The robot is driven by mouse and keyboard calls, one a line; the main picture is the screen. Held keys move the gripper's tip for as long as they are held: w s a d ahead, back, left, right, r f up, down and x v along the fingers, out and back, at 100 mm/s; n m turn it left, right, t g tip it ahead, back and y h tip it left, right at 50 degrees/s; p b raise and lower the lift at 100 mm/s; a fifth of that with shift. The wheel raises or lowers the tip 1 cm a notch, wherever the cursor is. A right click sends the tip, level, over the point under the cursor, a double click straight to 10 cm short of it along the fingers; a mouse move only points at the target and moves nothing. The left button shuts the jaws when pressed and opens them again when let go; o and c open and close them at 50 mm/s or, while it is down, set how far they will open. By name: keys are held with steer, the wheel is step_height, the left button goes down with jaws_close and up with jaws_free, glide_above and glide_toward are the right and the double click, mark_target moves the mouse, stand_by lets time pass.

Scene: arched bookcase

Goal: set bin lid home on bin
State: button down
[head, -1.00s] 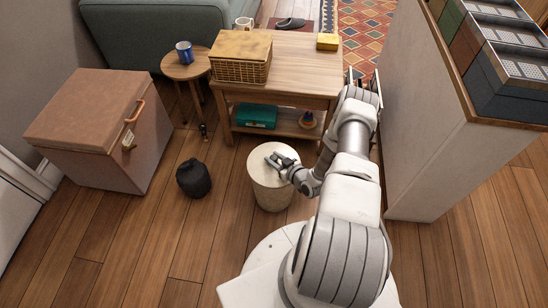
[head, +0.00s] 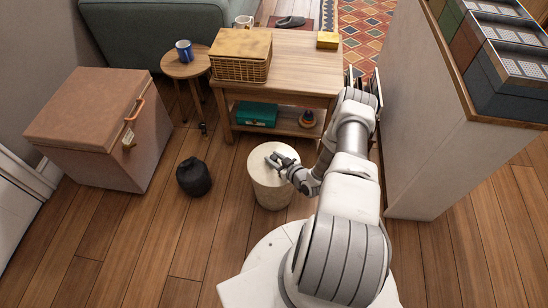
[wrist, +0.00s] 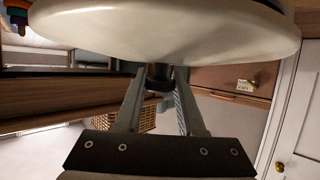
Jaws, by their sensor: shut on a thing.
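The bin (head: 271,193) is a pale, speckled cylinder standing on the wooden floor in front of the low table. The bin lid (head: 262,172) is a cream disc over its top. From above I cannot tell whether the lid is fully seated. My gripper (head: 275,160) is over the lid, reaching in from the right. In the wrist view the lid (wrist: 165,35) fills the top, and my gripper (wrist: 160,75) is shut on its small dark knob (wrist: 158,82). The bin's rim is hidden under the lid.
A black bag (head: 193,177) sits on the floor left of the bin. A brown chest (head: 95,125) stands further left. The wooden table (head: 290,75) is behind, and a pale bookcase side (head: 425,130) stands at the right. Bare floor lies left of my base.

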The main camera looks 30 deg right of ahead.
steer(key=shift+f, duration=0.4)
steer(key=shift+c, duration=2.2)
jaws_free()
steer(key=shift+s+r, duration=0.1)
steer(key=shift+s, duration=0.05)
